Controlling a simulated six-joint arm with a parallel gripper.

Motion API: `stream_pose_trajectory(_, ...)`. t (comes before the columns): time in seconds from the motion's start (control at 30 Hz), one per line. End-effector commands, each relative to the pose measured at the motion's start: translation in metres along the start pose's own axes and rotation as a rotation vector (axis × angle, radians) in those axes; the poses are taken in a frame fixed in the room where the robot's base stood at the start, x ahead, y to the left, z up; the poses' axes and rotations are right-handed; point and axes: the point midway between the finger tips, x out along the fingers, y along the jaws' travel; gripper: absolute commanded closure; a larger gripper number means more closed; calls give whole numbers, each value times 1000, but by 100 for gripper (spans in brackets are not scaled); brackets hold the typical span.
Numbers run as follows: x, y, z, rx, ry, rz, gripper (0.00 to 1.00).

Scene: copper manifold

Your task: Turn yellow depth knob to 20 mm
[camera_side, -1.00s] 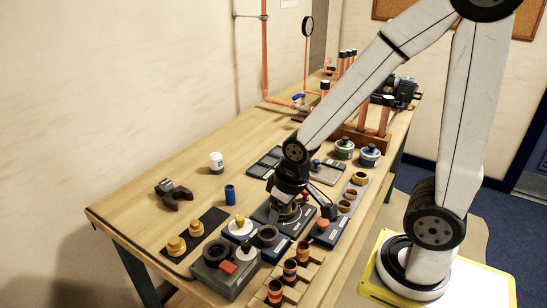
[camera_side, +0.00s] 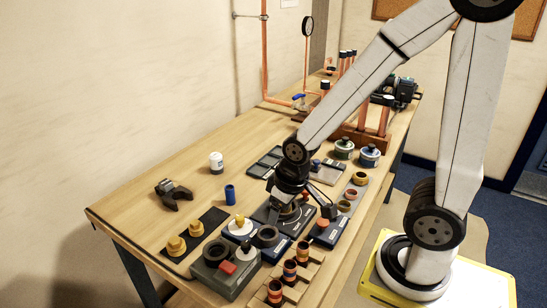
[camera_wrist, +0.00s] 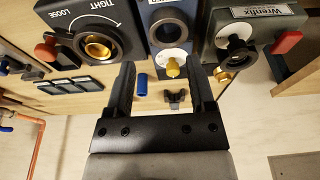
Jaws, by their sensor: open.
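The yellow depth knob (camera_side: 240,221) stands on a white round dial at the end of a blue unit (camera_wrist: 172,8) that also carries a dark ring. In the wrist view the yellow knob (camera_wrist: 172,69) shows in the gap between the two black fingers, nearer the right one. My gripper (camera_wrist: 160,73) is open and empty. In the side view my gripper (camera_side: 283,206) hangs over the dark unit just right of the knob. I cannot tell from the wrist view how far the knob is from the fingertips. The dial's markings are too small to read.
A dark TIGHT/LOOSE unit (camera_wrist: 75,28) and a grey box (camera_side: 222,278) with a red lever flank the blue unit. Yellow knobs on a black mat (camera_side: 207,228), a blue cylinder (camera_side: 230,193) and a white container (camera_side: 216,162) stand nearby. Ringed pegs stand in a wooden rack (camera_side: 304,270).

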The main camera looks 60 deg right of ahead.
Motion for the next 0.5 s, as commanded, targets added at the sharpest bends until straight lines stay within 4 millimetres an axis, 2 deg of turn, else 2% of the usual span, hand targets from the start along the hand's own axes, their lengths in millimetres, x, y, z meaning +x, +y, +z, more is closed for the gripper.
stream_pose_trajectory(0.27,1,-1,-12,-93,-22,-2,30)
stream_pose_trajectory(0.5,3,-4,-45,-364,-84,-17,30)
